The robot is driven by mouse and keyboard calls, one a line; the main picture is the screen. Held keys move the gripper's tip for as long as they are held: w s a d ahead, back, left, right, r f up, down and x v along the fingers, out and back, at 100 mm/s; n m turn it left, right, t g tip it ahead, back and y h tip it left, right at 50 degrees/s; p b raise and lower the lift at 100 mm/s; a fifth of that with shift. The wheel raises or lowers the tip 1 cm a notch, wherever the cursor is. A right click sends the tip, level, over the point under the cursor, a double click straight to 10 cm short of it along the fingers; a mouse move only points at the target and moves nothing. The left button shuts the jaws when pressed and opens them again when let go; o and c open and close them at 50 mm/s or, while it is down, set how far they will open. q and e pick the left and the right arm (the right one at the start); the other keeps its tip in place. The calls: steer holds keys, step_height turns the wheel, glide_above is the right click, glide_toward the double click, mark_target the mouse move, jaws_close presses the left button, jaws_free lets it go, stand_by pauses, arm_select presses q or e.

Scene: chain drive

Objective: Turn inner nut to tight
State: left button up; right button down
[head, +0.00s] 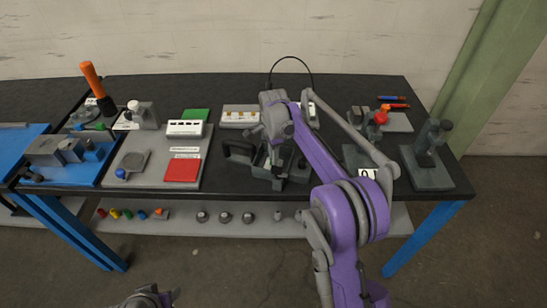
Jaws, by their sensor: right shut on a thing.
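My right gripper (277,167) comes down on a dark metal fixture (267,176) near the middle front of the black bench. It is shut on a small part there, which is too small and too covered to make out. I cannot pick out the inner nut by itself; the gripper and purple arm cover much of this spot. A dark loop handle (238,150) sticks out at the fixture's left.
A grey board with a red pad (182,170) and a green pad (195,114) lies left of the fixture. Dark upright stands (427,165) are at the right. An orange-handled tool (92,80) rises at the left. A lower shelf (175,222) holds several small parts.

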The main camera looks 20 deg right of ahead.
stand_by(0.5)
steer(key=c, duration=0.6)
jaws_free()
steer(key=shift+c, duration=0.2)
step_height(320, 180, up, 11)
steer(key=shift+p, duration=0.4)
